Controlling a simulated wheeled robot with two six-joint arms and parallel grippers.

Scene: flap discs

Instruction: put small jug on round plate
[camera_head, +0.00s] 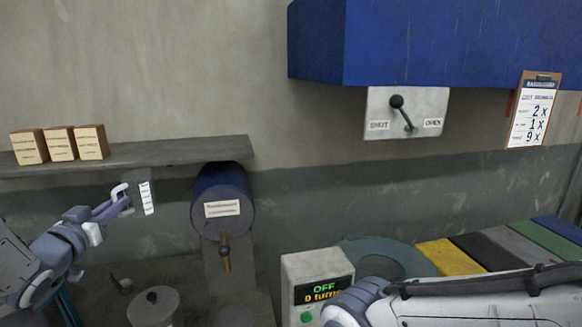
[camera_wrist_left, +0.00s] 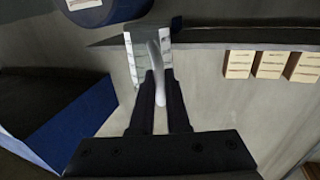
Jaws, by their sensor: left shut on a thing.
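The small jug (camera_head: 145,196) is grey with a white marked scale and a pale handle. My left gripper (camera_head: 113,208) is shut on its handle and holds it in the air, left of the blue barrel and just below the shelf. In the left wrist view the jug (camera_wrist_left: 134,68) shows beyond the fingers, with the handle between the fingertips (camera_wrist_left: 160,82). I cannot clearly identify the round plate; a faint round shape lies low under the barrel's tap, and a large teal disc (camera_head: 400,257) lies partly hidden behind the counter box. Of my right arm only links show.
The blue barrel (camera_head: 222,190) has a tap (camera_head: 226,255) below it. A shelf (camera_head: 180,153) carries three boxes. A lidded pot (camera_head: 153,308) stands at the lower left. A box reading OFF (camera_head: 316,280), coloured strips (camera_head: 500,245) and a wall lever (camera_head: 404,112) are to the right.

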